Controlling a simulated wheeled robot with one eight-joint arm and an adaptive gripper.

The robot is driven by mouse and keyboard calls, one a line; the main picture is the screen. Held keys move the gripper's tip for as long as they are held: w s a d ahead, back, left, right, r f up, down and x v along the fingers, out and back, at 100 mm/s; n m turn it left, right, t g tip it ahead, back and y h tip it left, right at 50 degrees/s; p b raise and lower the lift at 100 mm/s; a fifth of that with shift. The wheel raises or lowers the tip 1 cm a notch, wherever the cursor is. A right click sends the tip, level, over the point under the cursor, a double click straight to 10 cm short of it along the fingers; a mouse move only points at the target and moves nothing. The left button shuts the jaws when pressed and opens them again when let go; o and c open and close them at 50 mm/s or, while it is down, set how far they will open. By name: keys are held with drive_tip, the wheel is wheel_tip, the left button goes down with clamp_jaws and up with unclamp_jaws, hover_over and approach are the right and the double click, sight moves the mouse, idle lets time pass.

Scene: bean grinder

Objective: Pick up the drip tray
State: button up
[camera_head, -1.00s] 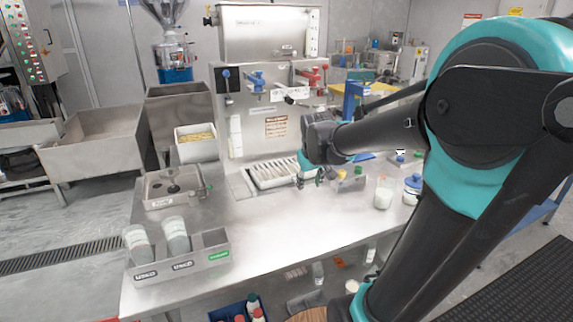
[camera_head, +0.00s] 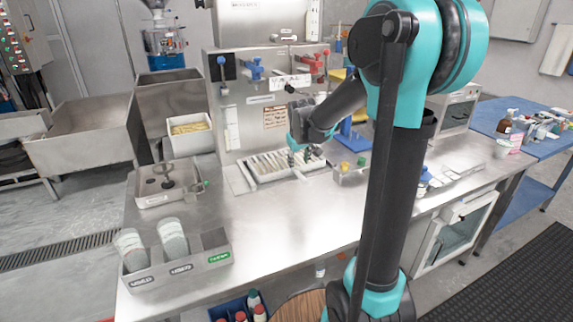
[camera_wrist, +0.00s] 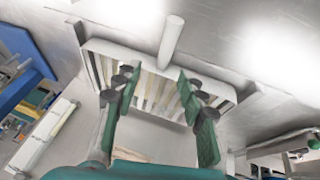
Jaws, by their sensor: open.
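The drip tray (camera_head: 262,170) is a pale, slatted rectangular tray set in the steel counter at the foot of the machine. In the wrist view the drip tray (camera_wrist: 104,48) lies just beyond my fingertips, with a pale round handle (camera_wrist: 171,40) sticking out from its edge. My gripper (camera_head: 308,158) is above the tray's right end in the head view.
The steel machine (camera_head: 265,110) with blue and red handles stands behind the tray. A rack with two cups (camera_head: 180,265) is at the front left, and a knock box (camera_head: 165,185) sits behind it. Small containers (camera_head: 350,170) stand right of the tray.

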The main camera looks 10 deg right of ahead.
sight(296, 171)
drive_tip(key=shift+x, duration=0.85)
drive_tip(key=x, duration=0.3)
drive_tip(key=shift+w+a+f, duration=0.25)
drive_tip(key=shift+a, duration=0.1)
drive_tip(key=shift+x, duration=0.8)
clamp_jaws()
